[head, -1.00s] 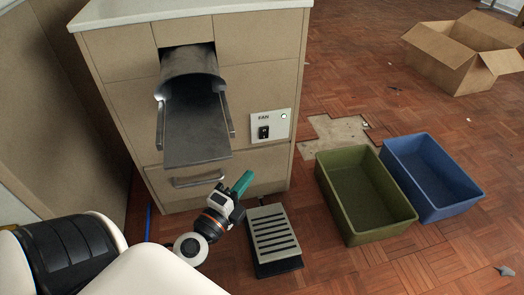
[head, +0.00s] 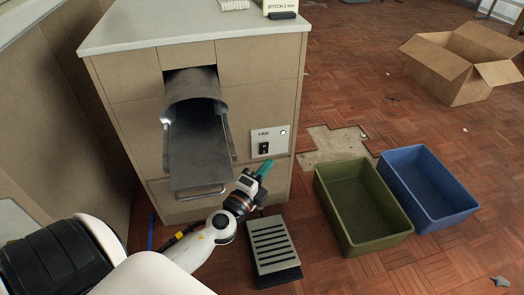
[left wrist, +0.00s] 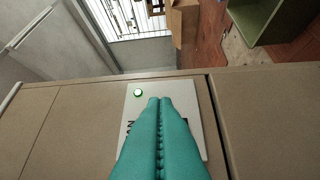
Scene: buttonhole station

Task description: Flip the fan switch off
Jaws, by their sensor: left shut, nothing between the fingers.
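The fan switch (head: 264,148) is a small black switch on a pale plate (head: 274,137) marked FAN, on the cabinet front. I cannot tell which way it is set. A round lamp (head: 283,132) at the plate's upper right looks lit; it glows pale green in the left wrist view (left wrist: 138,93). My left gripper (head: 265,166), with teal fingers, is shut and empty just below the plate in the head view. In the left wrist view its fingers (left wrist: 160,101) cover most of the plate and hide the switch. Contact cannot be told. My right gripper is not in view.
A grey metal chute (head: 198,150) juts from the cabinet left of the plate, above a drawer handle (head: 200,193). A slotted pedal (head: 272,247) lies on the floor below. Green (head: 350,235) and blue (head: 440,205) bins and an open cardboard box (head: 440,68) stand to the right.

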